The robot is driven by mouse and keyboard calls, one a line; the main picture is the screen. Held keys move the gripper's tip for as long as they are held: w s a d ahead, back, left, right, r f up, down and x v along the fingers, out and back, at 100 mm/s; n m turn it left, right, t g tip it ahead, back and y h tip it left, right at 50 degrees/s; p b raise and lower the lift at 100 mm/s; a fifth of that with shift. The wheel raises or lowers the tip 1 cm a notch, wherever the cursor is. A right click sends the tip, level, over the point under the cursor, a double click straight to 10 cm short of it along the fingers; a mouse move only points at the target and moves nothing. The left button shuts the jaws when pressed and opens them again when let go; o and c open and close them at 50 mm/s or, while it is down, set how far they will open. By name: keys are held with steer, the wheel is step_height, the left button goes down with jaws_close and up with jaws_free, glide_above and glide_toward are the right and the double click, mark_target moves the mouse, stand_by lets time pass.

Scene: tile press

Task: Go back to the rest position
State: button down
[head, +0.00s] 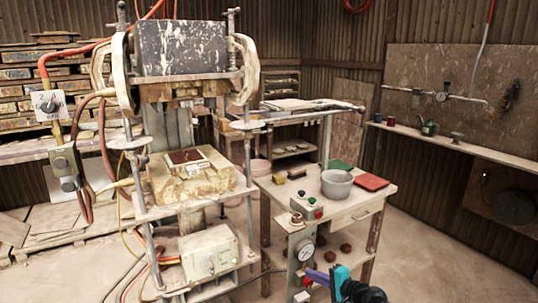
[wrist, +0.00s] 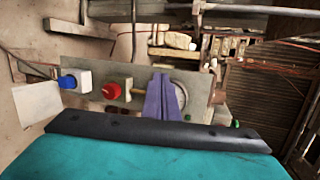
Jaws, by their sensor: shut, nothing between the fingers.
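My gripper (head: 311,273) is low at the bottom of the head view, in front of the work table's lower front. Its purple fingers are together and empty, and its teal and black body is behind them. In the wrist view, the shut fingers (wrist: 160,80) stand in front of a grey panel (wrist: 135,84) and partly hide the round gauge (wrist: 184,84). The panel also carries a red knob (wrist: 112,91) and a white box with a blue button (wrist: 70,81). Whether the fingers touch the panel cannot be told.
The tile press (head: 185,50) stands at left, with a dark red tile (head: 184,156) on its bed. The right floor is clear.

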steer(key=s+a+f+n+g+h, duration=0.1)
steer(key=s+a+f+n+g, duration=0.35)
steer(key=s+f, duration=0.85)
steer(key=s+a+f+n+g+h, duration=0.1)
steer(key=s+a+f+g, duration=0.5)
steer(key=s+f, duration=0.65)
steer(key=s+d+f+n+g+h, duration=0.2)
steer(key=s+f+n+g, duration=0.1)
steer(key=s+f, duration=0.75)
steer(key=s+d+n+g+h, duration=0.2)
steer(key=s+d+h, duration=0.3)
steer(key=s+d, duration=0.4)
steer(key=shift+s+d+r+n+g, duration=0.35)
steer(key=shift+s+g, duration=0.1)
steer(key=shift+s, duration=0.1)
